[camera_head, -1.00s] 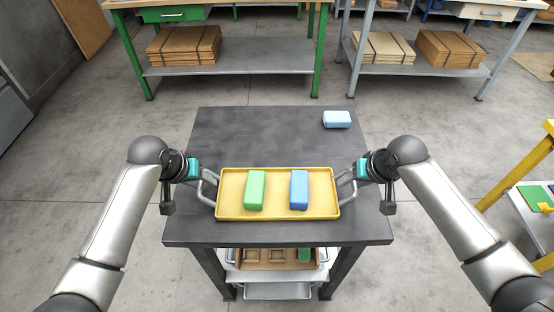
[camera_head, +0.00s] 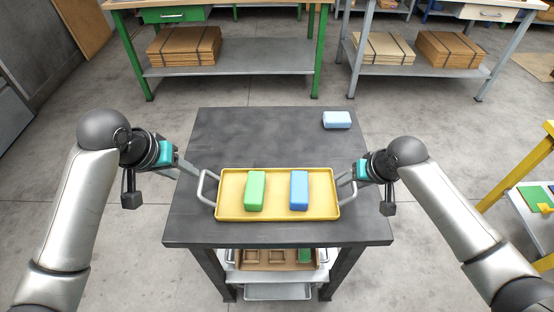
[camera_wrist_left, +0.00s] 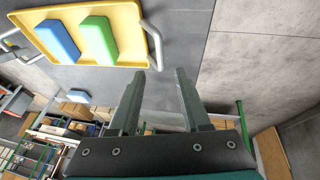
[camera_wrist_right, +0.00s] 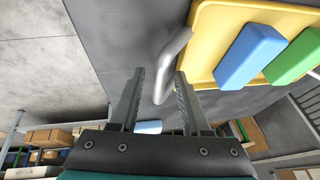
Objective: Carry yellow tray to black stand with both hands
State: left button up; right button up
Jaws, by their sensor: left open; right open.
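The yellow tray (camera_head: 278,212) lies on the dark table (camera_head: 280,135), with a green block (camera_head: 255,190) and a blue block (camera_head: 299,190) on it. It has a grey handle at each end. My left gripper (camera_head: 192,172) is open and apart from the left handle (camera_head: 207,188); the left wrist view shows the gap between its fingers (camera_wrist_left: 158,75) empty. My right gripper (camera_head: 345,179) is open at the right handle; in the right wrist view the handle (camera_wrist_right: 171,62) reaches between the fingers (camera_wrist_right: 158,75). No separate black stand is identifiable beyond this dark table.
A pale blue block (camera_head: 337,120) lies at the table's far right corner. A lower shelf holds a brown compartment tray (camera_head: 265,259). Workbenches with cardboard stacks (camera_head: 185,45) stand behind. A yellow-framed rack (camera_head: 525,170) stands at the right. Table surface behind the tray is mostly clear.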

jog(key=shift+r, duration=0.15)
pick_arm(q)
jog(key=shift+v, duration=0.85)
pick_arm(e)
jog(key=v, duration=1.1)
jog(key=shift+s+r, duration=0.15)
jog(key=shift+r, duration=0.2)
